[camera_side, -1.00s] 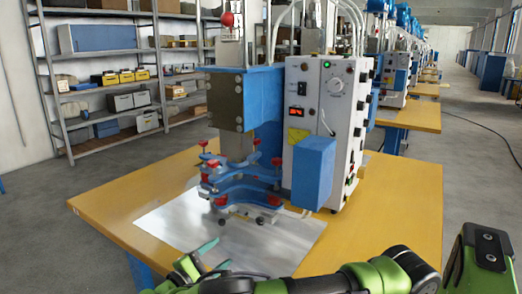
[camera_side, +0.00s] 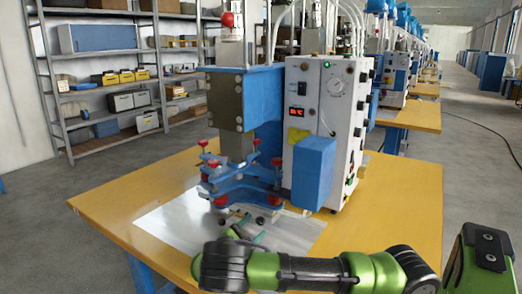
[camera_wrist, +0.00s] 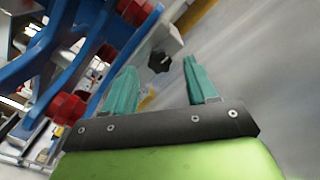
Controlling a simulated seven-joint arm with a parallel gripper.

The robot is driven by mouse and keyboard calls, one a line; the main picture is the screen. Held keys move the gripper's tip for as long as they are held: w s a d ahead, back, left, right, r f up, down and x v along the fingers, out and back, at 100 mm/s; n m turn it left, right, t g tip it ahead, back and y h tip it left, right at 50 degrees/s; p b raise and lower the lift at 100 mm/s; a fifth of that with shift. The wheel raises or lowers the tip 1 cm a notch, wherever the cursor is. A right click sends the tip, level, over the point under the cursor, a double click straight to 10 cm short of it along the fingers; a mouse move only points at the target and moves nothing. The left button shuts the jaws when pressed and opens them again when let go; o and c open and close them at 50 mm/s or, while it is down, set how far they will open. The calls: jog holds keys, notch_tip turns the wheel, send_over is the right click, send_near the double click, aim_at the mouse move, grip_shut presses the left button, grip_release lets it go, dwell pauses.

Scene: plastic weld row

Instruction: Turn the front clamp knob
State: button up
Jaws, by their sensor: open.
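The blue clamp fixture (camera_side: 240,188) with red knobs stands under the machine head in the side view. A red knob (camera_side: 221,200) is at its front, and a small black knob (camera_side: 260,220) shows low at its front edge. My gripper (camera_side: 250,229) is just in front of the fixture, low over the metal plate. In the wrist view my gripper (camera_wrist: 160,70) is open, its two teal fingers apart and empty. A black star-shaped knob (camera_wrist: 159,62) shows beyond the gap between the fingertips. Red knobs (camera_wrist: 68,107) are left of the fingers. Contact with any knob cannot be seen.
The white control box (camera_side: 320,110) with a blue cover (camera_side: 313,172) stands right of the fixture. The shiny metal plate (camera_side: 170,226) lies on the yellow table (camera_side: 385,200). The table's left part is clear. Shelves (camera_side: 110,75) stand behind.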

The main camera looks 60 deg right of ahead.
aim_at(261, 220)
jog(key=shift+d, duration=1.35)
jog(key=shift+c, duration=0.4)
jog(key=c, duration=1)
